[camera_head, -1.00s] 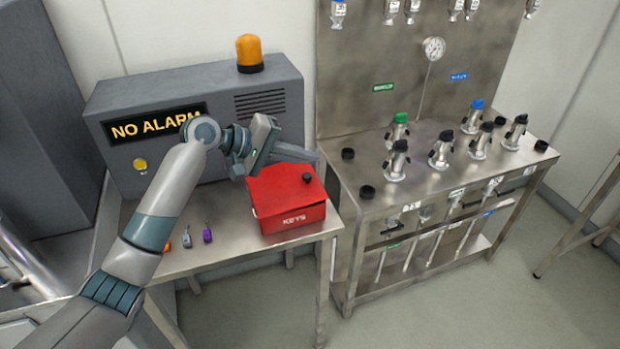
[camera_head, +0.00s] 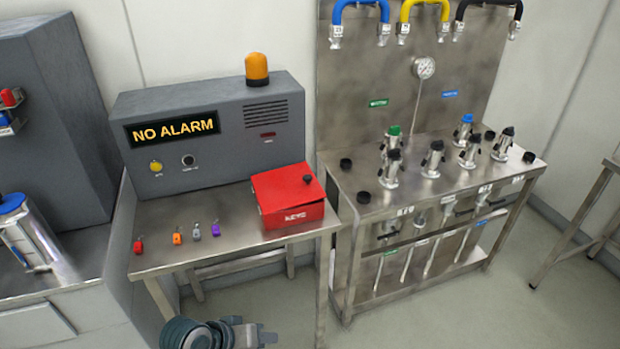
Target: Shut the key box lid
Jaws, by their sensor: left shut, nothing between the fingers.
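The red key box (camera_head: 289,217) stands on the right end of the steel table (camera_head: 222,246). Its red lid (camera_head: 283,187) lies down over the box, with a black knob (camera_head: 308,179) near its right side. No gap shows clearly between lid and box from here. My left gripper (camera_head: 266,337) is low at the bottom edge of the head view, in front of and below the table, shut and well apart from the box. My right gripper is not in view.
Several small tags, including a red one (camera_head: 138,245) and a purple one (camera_head: 215,228), lie left of the box. Behind stands a grey alarm panel (camera_head: 245,125) reading NO ALARM, with an orange beacon (camera_head: 257,69). A steel valve bench (camera_head: 400,200) stands close on the right.

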